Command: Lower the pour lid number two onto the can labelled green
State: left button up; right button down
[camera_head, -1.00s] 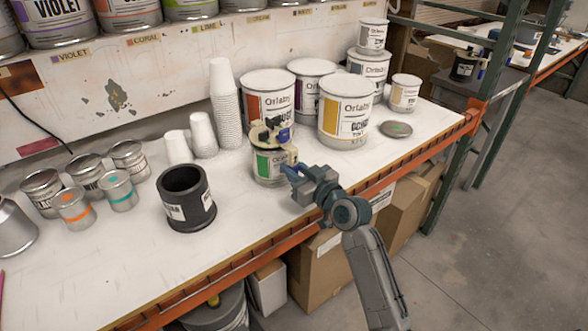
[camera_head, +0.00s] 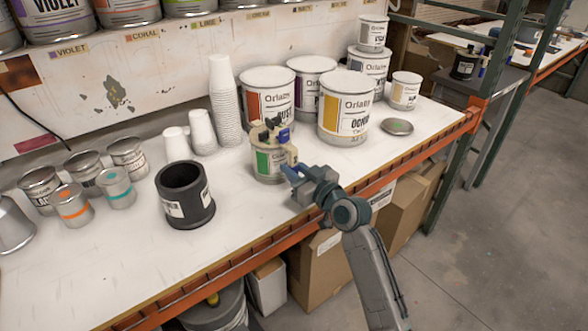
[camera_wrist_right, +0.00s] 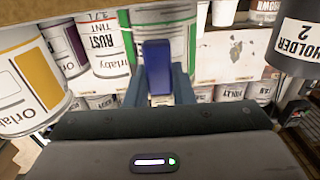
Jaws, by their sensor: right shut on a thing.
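The green-labelled can (camera_head: 267,163) stands near the front edge of the bench; its green label also shows in the right wrist view (camera_wrist_right: 180,42). The beige pour lid (camera_head: 266,138) with a blue part is at the can's top. I cannot tell whether it rests on the rim or is just above it. My right gripper (camera_head: 291,173) reaches in from the right, low beside the lid, and is shut on it. A blue piece of the lid (camera_wrist_right: 158,67) shows between the fingers in the wrist view. The lid's number is not readable. My left gripper is not in view.
A black holder (camera_head: 185,195) stands left of the can, with small tins farther left. Paper cups (camera_head: 224,100) stand behind left. A rust can (camera_head: 267,97) and an ochre can (camera_head: 345,108) stand close behind. A loose metal lid (camera_head: 397,126) lies at right.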

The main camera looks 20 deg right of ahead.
jog(key=c, duration=1.2)
grip_release()
jog(key=shift+o, duration=0.2)
pick_arm(q)
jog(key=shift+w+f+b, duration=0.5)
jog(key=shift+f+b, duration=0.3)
jog(key=shift+b, duration=0.2)
pick_arm(e)
jog(key=v, duration=1.1)
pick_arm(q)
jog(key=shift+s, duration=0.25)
pick_arm(e)
jog(key=shift+a, duration=0.1)
